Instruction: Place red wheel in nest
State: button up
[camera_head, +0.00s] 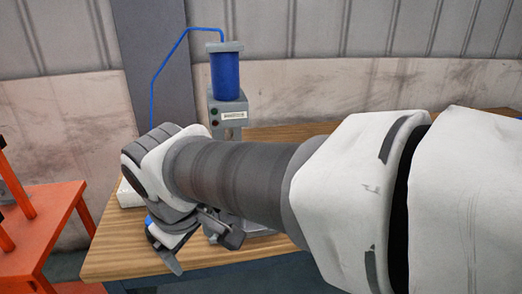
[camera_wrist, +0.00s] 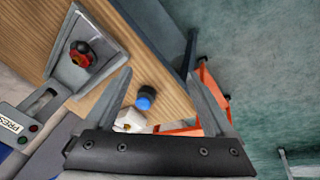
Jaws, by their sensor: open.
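In the wrist view a small round red part (camera_wrist: 79,60), which looks like the red wheel, sits on the grey metal plate (camera_wrist: 98,33) of the press. Something dark covers part of its top. I cannot tell whether it lies in a nest. My gripper (camera_wrist: 158,74) is open, with nothing between its fingers. The red part is to the left of the fingers, apart from them. In the head view my gripper (camera_head: 205,255) hangs over the front of the wooden table (camera_head: 118,258), and my arm hides most of the press plate and the red part.
The press (camera_head: 228,112) with its blue cylinder (camera_head: 225,75) stands at the back of the table. An orange stand (camera_head: 42,235) is at the left.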

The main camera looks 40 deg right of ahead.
jog(key=a+m, duration=0.1)
jog(key=s+a+r+m+t+y, duration=0.1)
jog(key=s+a+r+t, duration=0.1)
jog(key=shift+s+a+r+m+y, duration=0.2)
jog(key=shift+a+r+m+y, duration=0.1)
jog(key=shift+m+y, duration=0.1)
